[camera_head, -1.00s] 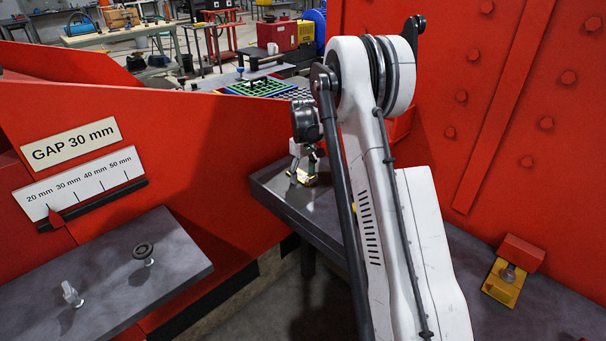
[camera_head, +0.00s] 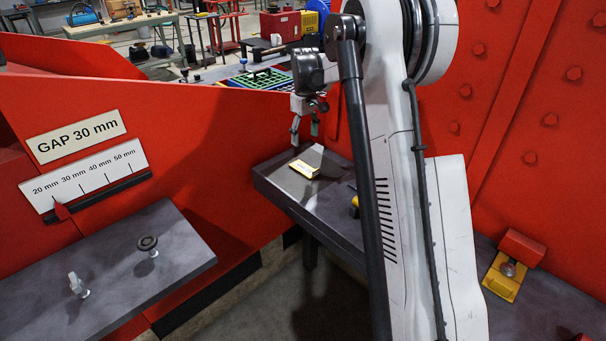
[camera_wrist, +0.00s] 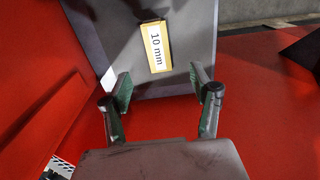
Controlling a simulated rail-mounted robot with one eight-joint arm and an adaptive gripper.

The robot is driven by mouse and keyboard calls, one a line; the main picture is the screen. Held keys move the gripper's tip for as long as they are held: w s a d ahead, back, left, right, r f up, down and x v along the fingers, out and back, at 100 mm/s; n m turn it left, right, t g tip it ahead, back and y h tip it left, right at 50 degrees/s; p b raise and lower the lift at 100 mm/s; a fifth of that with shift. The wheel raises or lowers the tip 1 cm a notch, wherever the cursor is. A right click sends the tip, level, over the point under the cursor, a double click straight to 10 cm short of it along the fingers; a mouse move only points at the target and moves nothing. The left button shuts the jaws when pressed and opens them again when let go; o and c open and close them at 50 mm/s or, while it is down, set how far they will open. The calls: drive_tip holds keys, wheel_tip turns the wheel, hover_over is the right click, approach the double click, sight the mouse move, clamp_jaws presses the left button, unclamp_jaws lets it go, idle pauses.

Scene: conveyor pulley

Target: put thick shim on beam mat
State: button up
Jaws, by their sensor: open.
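A yellow-edged block with a white "10 mm" label (camera_wrist: 156,47) lies flat on the dark grey ledge (camera_wrist: 187,40). In the head view this block (camera_head: 305,169) sits near the ledge's far left end. I cannot tell from the label alone whether it is the thick shim. My gripper (camera_head: 305,130) is open and empty above the block, clear of it. In the wrist view my gripper (camera_wrist: 167,92) has its fingers spread wide, with the block beyond the tips. Another small yellow thing (camera_head: 355,201) is partly hidden behind my arm. I cannot make out a beam mat for certain.
A yellow plate (camera_head: 502,284) with a bolt and red block sits on the ledge at right. A grey table (camera_head: 190,250) at left carries a black knob (camera_head: 147,243) and a pale fitting (camera_head: 76,284). Red walls enclose the ledge.

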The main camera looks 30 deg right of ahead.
drive_tip(key=s+a+r+m+t, duration=0.1)
drive_tip(key=s+a+r+t, duration=0.1)
drive_tip(key=s+a+r, duration=0.6)
drive_tip(key=s+a+r+t, duration=0.1)
drive_tip(key=s+a+r, duration=0.55)
drive_tip(key=s, duration=0.45)
drive_tip(key=s+a+f+m+t, duration=0.1)
drive_tip(key=s+a, duration=0.3)
drive_tip(key=s, duration=0.6)
drive_tip(key=s+a+f+m+t, duration=0.1)
drive_tip(key=s+a+f+t, duration=0.2)
drive_tip(key=s, duration=0.7)
drive_tip(key=shift+s+a+f, duration=0.25)
drive_tip(key=shift+a+f, duration=0.3)
drive_tip(key=shift+f, duration=0.05)
drive_tip(key=shift+c, duration=0.2)
